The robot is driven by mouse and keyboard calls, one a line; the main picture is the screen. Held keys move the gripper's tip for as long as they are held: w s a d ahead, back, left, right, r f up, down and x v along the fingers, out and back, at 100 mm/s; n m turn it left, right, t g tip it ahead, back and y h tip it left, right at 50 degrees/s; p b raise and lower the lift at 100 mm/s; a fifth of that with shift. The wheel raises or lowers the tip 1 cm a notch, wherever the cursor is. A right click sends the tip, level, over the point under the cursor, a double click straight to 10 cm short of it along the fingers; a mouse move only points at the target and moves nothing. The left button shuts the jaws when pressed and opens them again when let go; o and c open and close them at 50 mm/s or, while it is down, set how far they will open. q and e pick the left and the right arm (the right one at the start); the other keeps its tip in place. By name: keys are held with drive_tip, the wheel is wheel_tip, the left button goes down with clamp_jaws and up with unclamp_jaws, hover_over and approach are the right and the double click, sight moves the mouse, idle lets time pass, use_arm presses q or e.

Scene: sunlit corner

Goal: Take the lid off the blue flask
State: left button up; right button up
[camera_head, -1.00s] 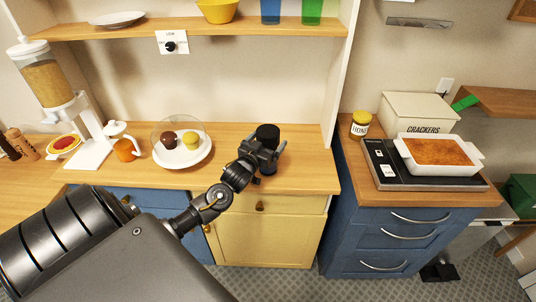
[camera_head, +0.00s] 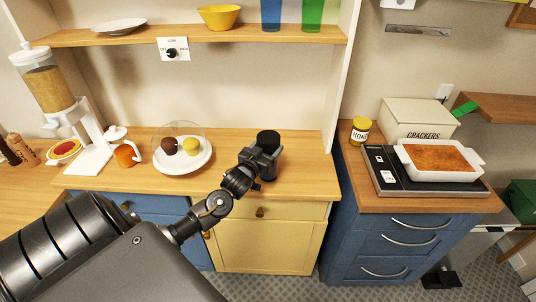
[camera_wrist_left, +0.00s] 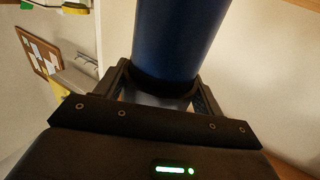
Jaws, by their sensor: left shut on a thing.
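The blue flask (camera_head: 269,174) stands upright near the front edge of the wooden counter, with a black lid (camera_head: 268,137) on its top. My left gripper (camera_head: 264,157) is shut on the flask below the lid and hides much of its body. In the left wrist view the flask (camera_wrist_left: 177,40) shows as a large blue cylinder with a dark band (camera_wrist_left: 165,84) between the two fingers (camera_wrist_left: 162,92). The lid's top is not clear in that view. My right gripper is not in view.
Left of the flask are a white plate (camera_head: 207,161) with two cupcakes under a clear dome, an orange jug (camera_head: 126,155) and a cereal dispenser (camera_head: 46,88). A honey jar (camera_head: 360,130) and a baking dish (camera_head: 440,160) stand on the right counter. A shelf (camera_head: 170,36) hangs above.

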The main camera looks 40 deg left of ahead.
use_arm(q)
drive_tip(key=shift+r+b, duration=0.35)
drive_tip(key=shift+r, duration=0.3)
drive_tip(key=s+r+b, duration=0.2)
drive_tip(key=s+r, duration=0.9)
drive_tip(key=s, duration=0.3)
drive_tip(key=shift+r+b, duration=0.4)
drive_tip(key=d+f+m+h, duration=0.1)
drive_tip(key=d+f+h, duration=0.1)
drive_tip(key=d+f, duration=0.75)
drive_tip(key=w+d+r+m+h, duration=0.1)
drive_tip(key=w+d+r, duration=0.1)
drive_tip(key=d, duration=1.2)
drive_tip(key=shift+r, duration=0.2)
drive_tip(key=shift+d, duration=0.1)
